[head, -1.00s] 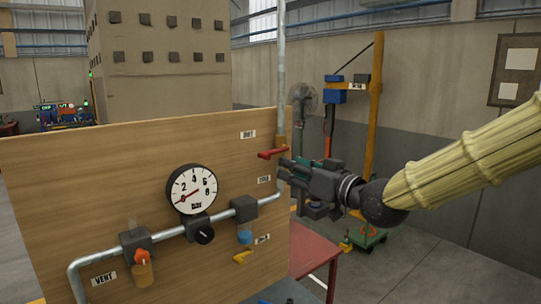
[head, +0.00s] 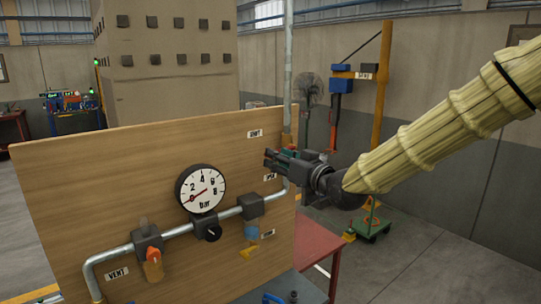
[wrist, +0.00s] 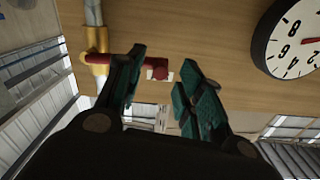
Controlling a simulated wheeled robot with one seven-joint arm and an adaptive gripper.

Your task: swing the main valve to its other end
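A valve with a yellow body (wrist: 96,60) and a red lever (wrist: 102,59) sits on the vertical pipe at the board's right edge. Its label is too small to read. In the wrist view the lever points right, along the board, ending in a red knob. My gripper (wrist: 163,70) is open, with the knob showing between its two green fingertips and the left finger crossing in front of the lever. I cannot tell whether they touch. In the head view my gripper (head: 271,158) hides the lever; a little of the yellow body (head: 287,139) shows above it.
A red table (head: 318,246) stands behind the board at right.

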